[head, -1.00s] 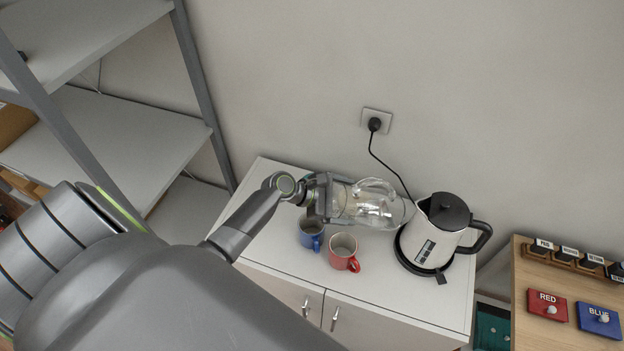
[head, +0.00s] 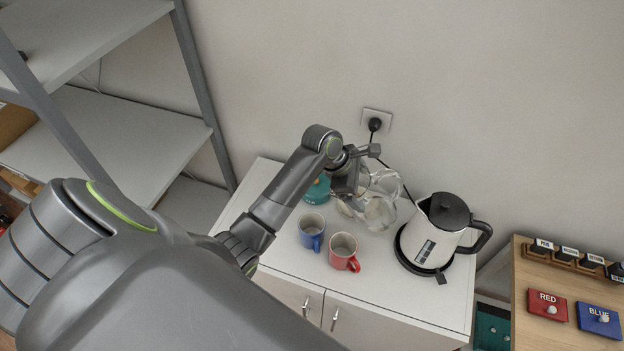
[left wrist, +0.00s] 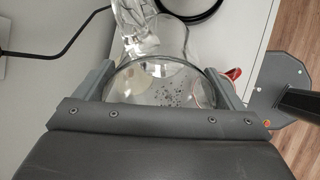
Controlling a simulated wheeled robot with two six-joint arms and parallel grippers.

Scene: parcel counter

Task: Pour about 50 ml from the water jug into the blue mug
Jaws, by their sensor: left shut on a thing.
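The clear glass water jug (head: 380,212) is over the back of the white cabinet, left of the kettle. My left gripper (head: 352,182) is shut on it. The jug also shows between both fingers in the left wrist view (left wrist: 160,82), with its glass handle at the top. How much water it holds and its exact tilt are hard to tell. The blue mug (head: 311,241) stands upright on the cabinet, in front and to the left of the jug, apart from it. Its contents cannot be made out. My right gripper is not in view.
A red mug (head: 343,260) stands close to the right of the blue mug. A white kettle (head: 432,240) on its black base stands to the right. A teal object (head: 317,190) sits behind the blue mug. The cabinet's front right (head: 400,300) is clear.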

